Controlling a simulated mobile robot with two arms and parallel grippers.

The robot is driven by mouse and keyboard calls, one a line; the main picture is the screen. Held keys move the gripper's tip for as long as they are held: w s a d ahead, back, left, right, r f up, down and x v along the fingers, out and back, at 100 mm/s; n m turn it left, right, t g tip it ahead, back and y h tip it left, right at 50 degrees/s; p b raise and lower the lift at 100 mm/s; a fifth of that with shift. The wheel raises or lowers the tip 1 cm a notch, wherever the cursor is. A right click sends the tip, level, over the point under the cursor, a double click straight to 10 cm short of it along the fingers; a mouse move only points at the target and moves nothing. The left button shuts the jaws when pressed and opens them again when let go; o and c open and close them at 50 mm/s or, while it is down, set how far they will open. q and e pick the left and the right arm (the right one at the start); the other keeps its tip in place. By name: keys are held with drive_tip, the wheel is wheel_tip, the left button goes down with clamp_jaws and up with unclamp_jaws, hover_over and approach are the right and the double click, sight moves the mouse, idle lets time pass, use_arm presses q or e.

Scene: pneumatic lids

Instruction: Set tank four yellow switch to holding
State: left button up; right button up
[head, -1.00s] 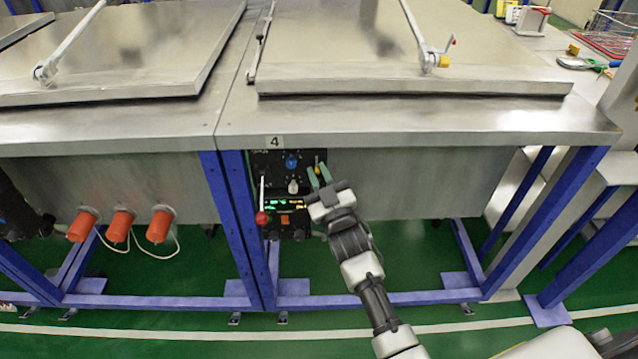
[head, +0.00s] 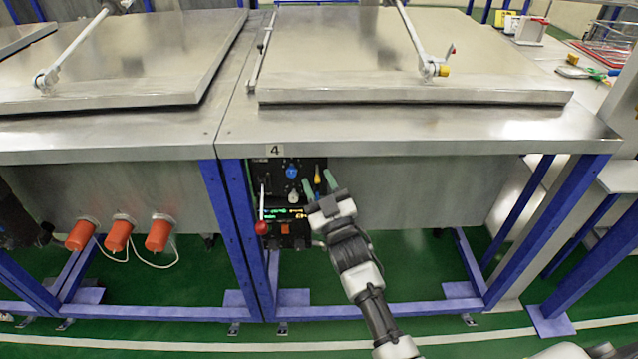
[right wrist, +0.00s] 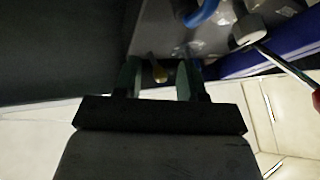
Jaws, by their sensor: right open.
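The yellow switch (head: 317,176) is on the upper right of the black control panel (head: 303,168) under the label 4 (head: 275,150). Its lever looks roughly upright in the head view. My right gripper (head: 320,184) is open in front of the panel, its green fingers on either side of the switch's line. In the right wrist view the yellow switch (right wrist: 158,72) shows between the two open fingers (right wrist: 158,78), with a gap on both sides. I cannot read the panel's position markings. My left gripper is not in view.
A blue knob (head: 291,171) and a white knob (head: 292,198) sit left of the switch. A red-ball lever (head: 262,228) hangs at the panel's left. The steel table edge (head: 420,140) overhangs; a blue leg (head: 232,235) stands left.

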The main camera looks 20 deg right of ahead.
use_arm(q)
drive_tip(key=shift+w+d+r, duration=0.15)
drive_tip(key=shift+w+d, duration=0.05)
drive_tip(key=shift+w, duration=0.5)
use_arm(e)
drive_tip(key=v, duration=1)
drive_tip(key=shift+s+f, duration=0.25)
drive_tip(key=shift+s, duration=0.1)
